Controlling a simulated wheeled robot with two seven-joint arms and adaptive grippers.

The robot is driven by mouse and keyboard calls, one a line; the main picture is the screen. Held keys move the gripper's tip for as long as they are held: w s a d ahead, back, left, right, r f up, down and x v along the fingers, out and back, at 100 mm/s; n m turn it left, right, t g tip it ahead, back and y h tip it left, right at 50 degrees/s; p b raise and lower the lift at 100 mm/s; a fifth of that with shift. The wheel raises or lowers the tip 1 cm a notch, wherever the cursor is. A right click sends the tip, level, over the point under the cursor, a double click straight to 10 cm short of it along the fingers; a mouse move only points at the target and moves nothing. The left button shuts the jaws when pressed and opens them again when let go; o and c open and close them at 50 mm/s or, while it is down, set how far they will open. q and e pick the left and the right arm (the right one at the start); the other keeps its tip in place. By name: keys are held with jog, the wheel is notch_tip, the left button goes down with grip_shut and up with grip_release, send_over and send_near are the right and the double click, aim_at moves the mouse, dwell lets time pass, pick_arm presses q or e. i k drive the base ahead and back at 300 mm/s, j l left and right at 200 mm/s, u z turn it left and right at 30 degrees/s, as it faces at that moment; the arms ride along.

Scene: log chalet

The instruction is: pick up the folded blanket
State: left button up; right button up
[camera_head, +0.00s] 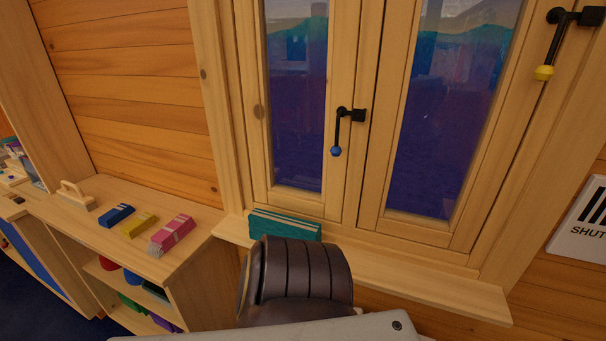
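No cloth is plainly recognisable as the folded blanket. A flat teal block with pale stripes (285,225) lies on the window sill against the window frame; its lower part is hidden behind my dark ribbed arm part. On the wooden shelf top at left lie a blue striped block (117,215), a yellow striped block (139,225) and a larger pink striped block (171,235). I cannot tell whether any of these is folded fabric. Neither gripper shows; only parts of my own body fill the bottom middle.
A wooden float-like tool with a handle (77,196) lies on the wooden shelf unit (118,195). Coloured things fill its lower shelves. The window has black handles with a blue tip (336,151) and a yellow tip (544,73). The sill (430,282) is bare to the right.

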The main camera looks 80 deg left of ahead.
aim_at(261, 222)
jog(key=u, duration=2.9)
